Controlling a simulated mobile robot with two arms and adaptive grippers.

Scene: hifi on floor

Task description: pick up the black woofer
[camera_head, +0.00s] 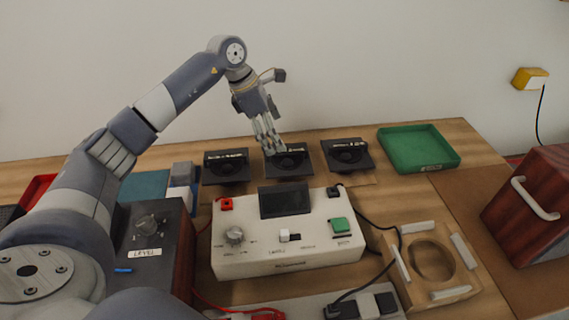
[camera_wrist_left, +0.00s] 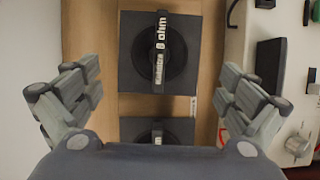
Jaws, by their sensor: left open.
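Three black square woofers with round cones and pale-lettered bars lie in a row on the wooden table: a left one (camera_head: 227,172), a middle one (camera_head: 290,167) and a right one (camera_head: 348,158). My left gripper (camera_head: 268,143) points down over the middle woofer and hides part of it in the head view. In the left wrist view, the gripper (camera_wrist_left: 158,75) is open and empty, its fingers spread on both sides of the middle woofer (camera_wrist_left: 131,80), marked "8 ohm". The left woofer (camera_wrist_left: 130,127) shows below it, partly hidden by the gripper body. My right gripper is out of view.
A white test device (camera_head: 290,262) with a screen, knob and green button stands in front of the woofers. A green tray (camera_head: 420,163) is at the right, a wooden ring fixture (camera_head: 462,285) at front right. A dark LEVEL box (camera_head: 150,215) stands left.

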